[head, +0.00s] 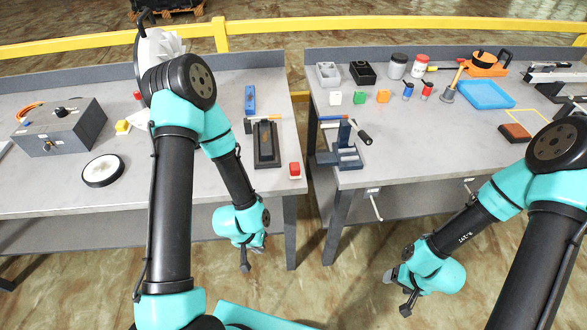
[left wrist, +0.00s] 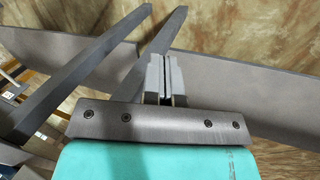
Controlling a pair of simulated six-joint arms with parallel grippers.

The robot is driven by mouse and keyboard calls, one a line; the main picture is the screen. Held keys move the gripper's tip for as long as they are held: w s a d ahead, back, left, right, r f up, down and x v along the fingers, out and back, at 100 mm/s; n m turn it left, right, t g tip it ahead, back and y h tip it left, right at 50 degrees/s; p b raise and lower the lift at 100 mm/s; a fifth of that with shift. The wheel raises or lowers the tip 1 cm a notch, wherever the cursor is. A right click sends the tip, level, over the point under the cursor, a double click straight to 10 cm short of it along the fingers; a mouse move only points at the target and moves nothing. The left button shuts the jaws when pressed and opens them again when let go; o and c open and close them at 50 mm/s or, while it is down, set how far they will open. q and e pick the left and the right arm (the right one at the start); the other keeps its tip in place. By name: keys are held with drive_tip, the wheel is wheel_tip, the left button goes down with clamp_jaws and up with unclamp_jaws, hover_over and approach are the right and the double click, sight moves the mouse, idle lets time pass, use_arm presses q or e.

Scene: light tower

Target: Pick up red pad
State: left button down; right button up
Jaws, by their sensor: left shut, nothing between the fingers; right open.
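A small red block with a pale base (head: 294,170) sits at the front right corner of the left table. A flat reddish-brown pad (head: 515,133) lies on the right table at the right. I cannot tell which is the red pad. My left gripper (head: 259,247) hangs low in front of the left table, below and left of the red block. In the left wrist view its fingers (left wrist: 165,76) are shut together with nothing between them. My right gripper (head: 389,277) is low in front of the right table, small in view and apart from any object.
The left table (head: 210,185) also holds a grey box (head: 60,126), a white disc (head: 103,171) and a black tray (head: 267,145). A blue-grey fixture (head: 345,150) stands near the right table's left edge. A gap separates the tables. A blue tray (head: 486,95) lies farther back.

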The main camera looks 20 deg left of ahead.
use_arm(q)
drive_tip(key=c, duration=0.5)
unclamp_jaws()
idle(0.3)
